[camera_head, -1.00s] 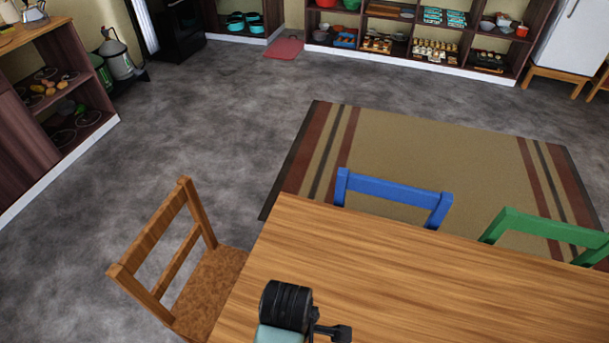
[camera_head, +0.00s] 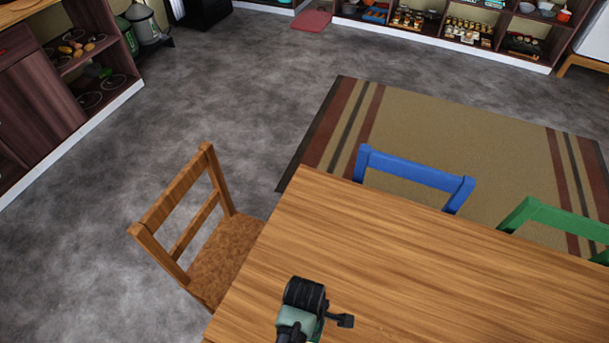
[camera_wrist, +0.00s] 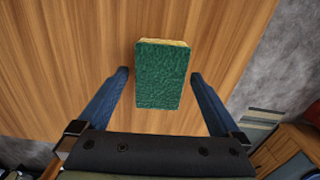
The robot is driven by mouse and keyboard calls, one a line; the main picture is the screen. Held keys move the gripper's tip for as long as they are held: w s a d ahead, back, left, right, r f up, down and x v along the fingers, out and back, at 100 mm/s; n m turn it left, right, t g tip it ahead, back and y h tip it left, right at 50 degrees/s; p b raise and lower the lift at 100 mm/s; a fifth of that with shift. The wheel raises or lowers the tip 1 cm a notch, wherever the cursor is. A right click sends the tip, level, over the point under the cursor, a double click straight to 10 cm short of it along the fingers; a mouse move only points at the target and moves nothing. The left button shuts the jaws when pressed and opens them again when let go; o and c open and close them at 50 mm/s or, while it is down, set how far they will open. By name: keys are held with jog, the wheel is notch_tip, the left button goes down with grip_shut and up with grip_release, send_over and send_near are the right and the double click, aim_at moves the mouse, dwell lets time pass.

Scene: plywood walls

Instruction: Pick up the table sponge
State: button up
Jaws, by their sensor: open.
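The sponge (camera_wrist: 162,78), green on its face with a yellow edge, shows in the wrist view. It lies over the wooden tabletop (camera_wrist: 60,50). My gripper (camera_wrist: 159,74) is open, with one blue finger on each side of the sponge and a visible gap to it on both sides. I cannot tell how far the fingertips are above the table. In the head view, my dark wrist is over the near part of the wooden table (camera_head: 420,270). The sponge cannot be made out clearly there.
A wooden chair (camera_head: 205,235) stands at the table's left. A blue chair (camera_head: 415,172) and a green chair (camera_head: 555,217) stand at its far side. A striped rug (camera_head: 460,130) lies beyond. The visible tabletop right of my wrist is clear.

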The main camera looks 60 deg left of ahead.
jog(key=shift+f, duration=0.3)
jog(key=shift+c, duration=0.3)
jog(key=c, duration=1.2)
jog(key=shift+r, duration=0.1)
jog(key=shift+c, duration=0.2)
notch_tip(320, 180, up, 10)
jog(key=shift+f+p, duration=0.1)
jog(key=shift+p, duration=0.2)
jog(key=o, duration=0.8)
jog(key=c, duration=0.7)
jog(key=shift+o, duration=0.2)
jog(key=shift+w, duration=0.15)
